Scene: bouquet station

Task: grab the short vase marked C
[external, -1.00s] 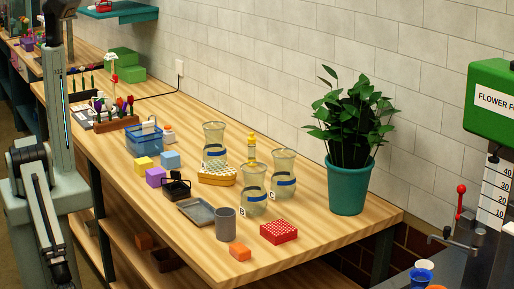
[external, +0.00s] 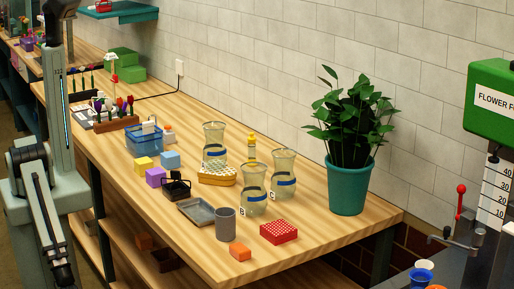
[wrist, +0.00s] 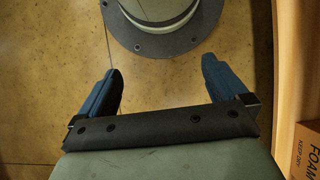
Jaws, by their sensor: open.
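Three clear glass vases with blue bands stand upright on the wooden table in the external view: one at the back (external: 214,140), one in front (external: 254,188) and one to the right (external: 284,178). The front and right vases carry small white tags low on their left sides. The letters are too small to read surely; the right one looks like C. My gripper (wrist: 162,78) is open and empty in the wrist view, over the floor beside the table, far from the vases. In the external view its fingers are not clearly seen.
A potted plant (external: 348,185) stands at right. A foam box (wrist: 306,152) shows in the wrist view.

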